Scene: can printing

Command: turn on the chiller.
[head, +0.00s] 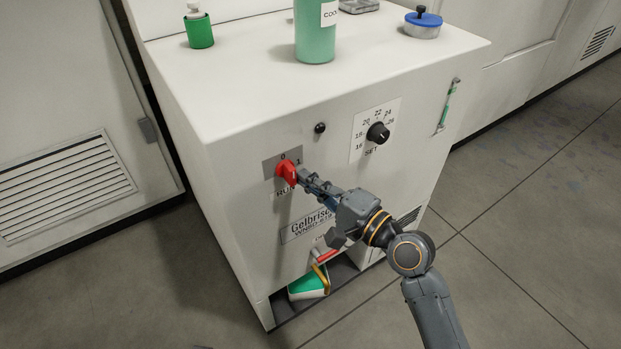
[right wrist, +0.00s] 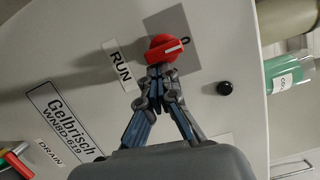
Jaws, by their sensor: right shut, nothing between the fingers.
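The chiller (head: 235,110) is a white cabinet with a red rotary RUN switch (head: 285,171) on a grey plate marked 0 and 1. The red switch also shows in the right wrist view (right wrist: 165,48), with a white line on its face. My right gripper (head: 303,176) is shut with nothing between its fingers. Its fingertips are at the right edge of the switch in the head view, touching or very close to it. The fingers partly hide the plate. My left gripper is not in view.
A black dial (head: 378,133) marked SET and a small dark round knob or lamp (head: 320,128) sit near the switch. A green bottle (head: 315,35), a green container (head: 199,30) and a blue-capped tin (head: 422,24) stand on top. A green-and-white container (head: 308,286) sits in the low recess.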

